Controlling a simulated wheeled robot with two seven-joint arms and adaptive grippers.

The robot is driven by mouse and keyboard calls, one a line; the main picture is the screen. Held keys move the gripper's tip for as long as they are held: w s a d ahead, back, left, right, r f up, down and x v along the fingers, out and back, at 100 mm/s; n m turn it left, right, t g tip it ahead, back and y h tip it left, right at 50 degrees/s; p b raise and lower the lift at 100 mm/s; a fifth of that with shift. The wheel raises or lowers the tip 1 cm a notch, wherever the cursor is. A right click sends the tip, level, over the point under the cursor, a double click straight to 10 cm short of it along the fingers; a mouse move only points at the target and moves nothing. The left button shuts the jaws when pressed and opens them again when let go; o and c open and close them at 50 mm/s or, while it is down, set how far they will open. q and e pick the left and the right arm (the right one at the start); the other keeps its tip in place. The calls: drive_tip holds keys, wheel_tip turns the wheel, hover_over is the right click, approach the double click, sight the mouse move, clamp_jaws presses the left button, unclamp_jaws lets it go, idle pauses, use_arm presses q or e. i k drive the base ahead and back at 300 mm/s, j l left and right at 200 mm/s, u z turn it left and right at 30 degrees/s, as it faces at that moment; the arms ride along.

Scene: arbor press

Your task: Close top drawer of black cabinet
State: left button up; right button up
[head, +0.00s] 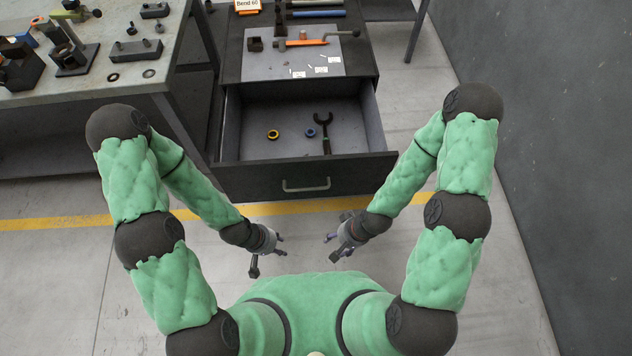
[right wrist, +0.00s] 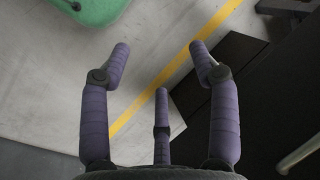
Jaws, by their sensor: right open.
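The black cabinet (head: 232,60) stands ahead of me with its top drawer (head: 350,172) pulled out toward me. The drawer front has a silver bar handle (head: 306,186), which also shows at the right edge of the right wrist view (right wrist: 300,154). My left gripper (head: 268,252) is in front of the drawer, left of the handle and apart from it; its finger opening is too small to judge. My right gripper (head: 334,246) is in front of the drawer, right of the handle and apart from it. In the right wrist view its fingers (right wrist: 160,75) are spread and empty.
Inside the drawer lie a dark wrench (head: 325,130), a yellow ring (head: 273,134) and a blue ring (head: 311,133). A grey mat with tools (head: 265,68) lies on the cabinet top. A workbench (head: 100,85) stands left, a grey wall (head: 540,120) right. Floor before the drawer is clear.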

sight(251, 167)
drive_tip(key=j, duration=0.8)
drive_tip(key=k+j, duration=0.1)
drive_tip(key=j, duration=0.65)
drive_tip(key=z, duration=0.05)
